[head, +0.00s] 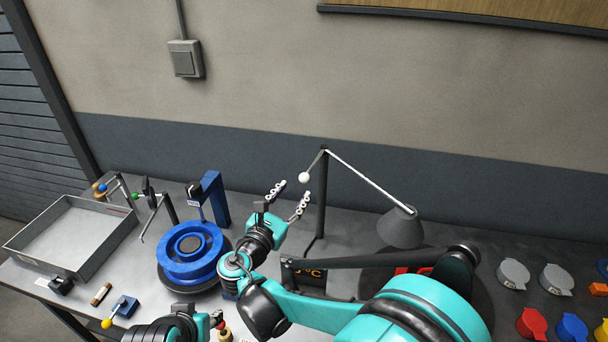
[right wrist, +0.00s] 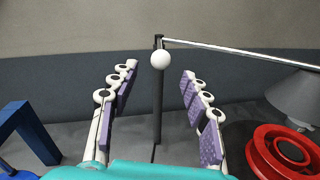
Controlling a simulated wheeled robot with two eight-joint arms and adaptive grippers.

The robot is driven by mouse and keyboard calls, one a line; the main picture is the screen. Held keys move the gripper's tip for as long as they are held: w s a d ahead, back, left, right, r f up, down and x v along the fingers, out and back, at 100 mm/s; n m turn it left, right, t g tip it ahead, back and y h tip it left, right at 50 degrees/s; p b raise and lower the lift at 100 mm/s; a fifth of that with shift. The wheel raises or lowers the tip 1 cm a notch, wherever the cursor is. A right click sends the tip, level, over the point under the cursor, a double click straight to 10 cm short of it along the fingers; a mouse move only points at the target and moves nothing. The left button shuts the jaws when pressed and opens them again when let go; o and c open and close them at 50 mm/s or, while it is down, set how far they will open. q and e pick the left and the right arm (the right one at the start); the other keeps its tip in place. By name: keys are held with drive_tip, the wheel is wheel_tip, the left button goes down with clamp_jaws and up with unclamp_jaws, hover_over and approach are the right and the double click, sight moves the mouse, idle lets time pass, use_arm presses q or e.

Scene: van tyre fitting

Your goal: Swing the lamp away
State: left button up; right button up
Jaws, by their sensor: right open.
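The lamp has a dark upright post (head: 322,205), a thin pale arm (head: 365,177), a grey cone shade (head: 402,230) at the right and a white ball knob (head: 305,178) on a short lever at the post top. My right gripper (head: 288,198) is open and empty, its fingers pointing at the post. In the right wrist view the white ball (right wrist: 161,60) appears between the two finger rows, at fingertip height and seemingly beyond them, not touching. The shade (right wrist: 296,95) is at the right there. My left gripper (head: 185,318) is partly in view at the bottom edge; its jaws are unclear.
A blue wheel (head: 177,268) lies left of my right arm, with a blue stand (head: 213,198) behind it. A red wheel (right wrist: 258,152) lies under the shade. A grey tray (head: 40,230) is at far left, coloured caps (head: 513,274) at right. The wall is close behind.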

sight(302, 182)
drive_tip(key=x, duration=0.7)
drive_tip(key=shift+w+d+b, duration=0.2)
drive_tip(key=shift+w+b, duration=0.1)
drive_tip(key=shift+b, duration=0.05)
clamp_jaws()
